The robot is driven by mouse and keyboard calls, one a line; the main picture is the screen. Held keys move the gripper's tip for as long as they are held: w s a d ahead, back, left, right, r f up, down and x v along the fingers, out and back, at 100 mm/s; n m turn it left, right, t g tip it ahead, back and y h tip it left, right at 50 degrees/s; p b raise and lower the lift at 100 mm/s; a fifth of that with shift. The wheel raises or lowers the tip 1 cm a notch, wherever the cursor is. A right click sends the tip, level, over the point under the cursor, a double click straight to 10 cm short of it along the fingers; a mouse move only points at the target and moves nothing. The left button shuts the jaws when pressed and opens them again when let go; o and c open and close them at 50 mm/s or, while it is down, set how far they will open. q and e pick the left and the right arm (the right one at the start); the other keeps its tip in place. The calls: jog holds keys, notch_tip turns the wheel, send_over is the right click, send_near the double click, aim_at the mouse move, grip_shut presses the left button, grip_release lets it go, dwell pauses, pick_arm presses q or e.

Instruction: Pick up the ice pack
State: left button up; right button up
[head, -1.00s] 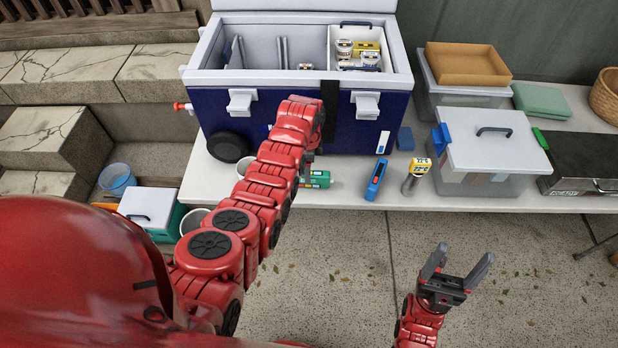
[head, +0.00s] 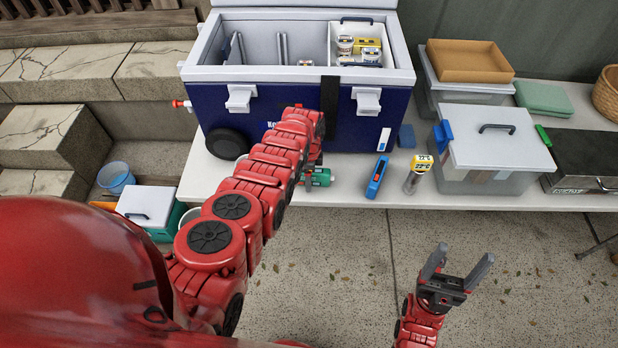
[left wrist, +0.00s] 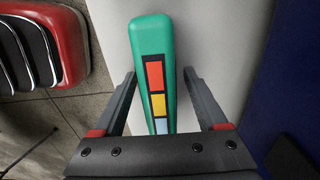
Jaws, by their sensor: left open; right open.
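A green oblong pack (head: 319,177) with a red, yellow and light blue label lies on the white table in front of the cooler; I take it for the ice pack. My left arm hides part of it in the head view. In the left wrist view the green pack (left wrist: 152,50) runs between the two fingers of my left gripper (left wrist: 159,74), which is open. Gaps show on both sides, so the fingers do not grip it. My right gripper (head: 458,268) is open and empty, in front of the table over the paved floor.
A blue cooler (head: 365,128) stands open behind the pack, with several tubs inside. To the right are a blue handheld device (head: 377,177), a thermometer-like cylinder (head: 418,173), a small blue block (head: 406,136) and a clear lidded bin (head: 492,180).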

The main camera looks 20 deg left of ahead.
pick_arm(q)
grip_shut()
jog(key=shift+r, duration=0.15)
dwell(0.4)
